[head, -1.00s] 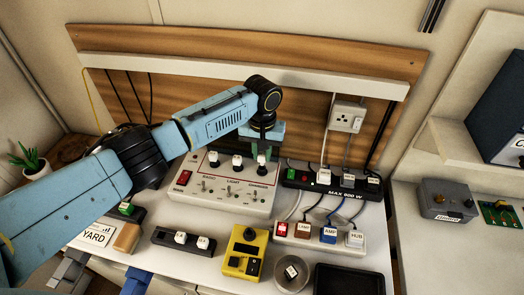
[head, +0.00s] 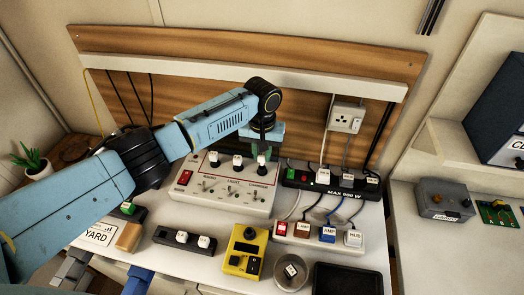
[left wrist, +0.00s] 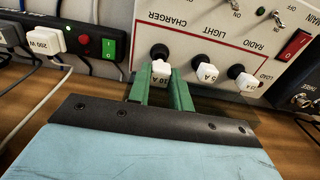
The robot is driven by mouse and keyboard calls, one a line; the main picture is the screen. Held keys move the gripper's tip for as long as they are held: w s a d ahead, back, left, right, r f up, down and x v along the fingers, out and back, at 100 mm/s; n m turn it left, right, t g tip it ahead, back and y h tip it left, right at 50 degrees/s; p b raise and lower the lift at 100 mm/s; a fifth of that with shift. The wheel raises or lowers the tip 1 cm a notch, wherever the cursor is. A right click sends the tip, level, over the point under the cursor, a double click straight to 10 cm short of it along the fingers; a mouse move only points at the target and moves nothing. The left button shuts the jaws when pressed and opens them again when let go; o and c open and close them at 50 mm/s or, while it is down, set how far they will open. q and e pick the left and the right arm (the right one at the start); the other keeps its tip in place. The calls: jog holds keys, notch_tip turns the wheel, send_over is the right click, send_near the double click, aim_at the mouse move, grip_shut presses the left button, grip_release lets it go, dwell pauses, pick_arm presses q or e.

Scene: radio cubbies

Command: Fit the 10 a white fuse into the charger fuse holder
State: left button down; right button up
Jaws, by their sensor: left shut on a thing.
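The white fuse, marked 10 A, (left wrist: 161,71) is between the green fingers of my left gripper (left wrist: 160,88), which is shut on it. It sits at the black charger holder (left wrist: 159,51), in line with it; I cannot tell how deep it is seated. In the head view my left gripper (head: 262,146) reaches down over the right end of the fuse panel (head: 228,188), with the white fuse (head: 261,160) below its fingers. My right gripper is not in view.
Two other white fuses, 5 A (left wrist: 207,72) and one further along (left wrist: 247,82), sit in the neighbouring holders. A black power strip (head: 330,180) is close to the right of the panel. A yellow meter (head: 243,252), a round bowl (head: 290,273) and a black tray (head: 347,279) stand in front.

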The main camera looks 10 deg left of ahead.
aim_at(262, 154)
pick_arm(q)
jog(key=shift+f+b, duration=0.5)
jog(key=shift+f, duration=1.1)
jog(key=c, duration=1.2)
grip_release()
jog(key=shift+r, duration=0.15)
notch_tip(262, 154, up, 13)
jog(key=shift+r+p, duration=0.1)
jog(key=shift+p, duration=0.9)
